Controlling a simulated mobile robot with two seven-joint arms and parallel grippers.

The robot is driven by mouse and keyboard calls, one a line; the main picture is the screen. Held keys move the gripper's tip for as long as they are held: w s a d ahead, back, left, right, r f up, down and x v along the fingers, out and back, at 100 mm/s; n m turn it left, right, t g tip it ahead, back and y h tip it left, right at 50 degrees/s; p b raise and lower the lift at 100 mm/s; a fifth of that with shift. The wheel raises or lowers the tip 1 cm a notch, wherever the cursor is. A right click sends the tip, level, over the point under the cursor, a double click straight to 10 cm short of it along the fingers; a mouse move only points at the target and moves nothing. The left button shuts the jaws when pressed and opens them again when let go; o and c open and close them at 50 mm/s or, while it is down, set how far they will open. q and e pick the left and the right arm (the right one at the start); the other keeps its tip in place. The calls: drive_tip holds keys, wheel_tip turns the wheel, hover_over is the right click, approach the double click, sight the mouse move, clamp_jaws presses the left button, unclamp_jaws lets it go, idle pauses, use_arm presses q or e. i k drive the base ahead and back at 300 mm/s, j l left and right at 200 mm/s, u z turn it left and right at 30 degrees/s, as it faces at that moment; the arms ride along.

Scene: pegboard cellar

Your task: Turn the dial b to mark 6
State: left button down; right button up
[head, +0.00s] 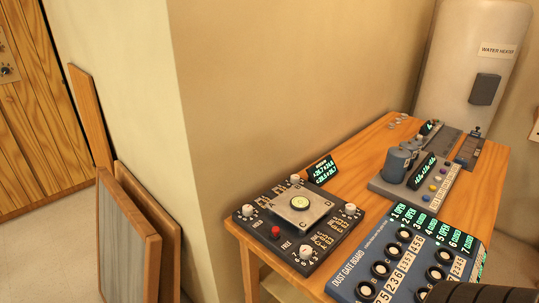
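A dark control box (300,222) with a raised light square plate (299,204) sits at the near left end of the wooden table. Round pale knobs stand around the plate: a left knob (247,210), a far knob (295,179), a right knob (350,208) and a near knob (306,252). Small white figures ring the knobs. The letters are too small to tell for certain which knob is dial b, and its setting cannot be read. A red button (275,232) is on the box's left side.
A small green-lit display (322,168) stands behind the control box. Framed panels (130,240) lean against the wall at left.

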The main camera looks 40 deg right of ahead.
sight(295, 177)
drive_tip(key=z, duration=1.55)
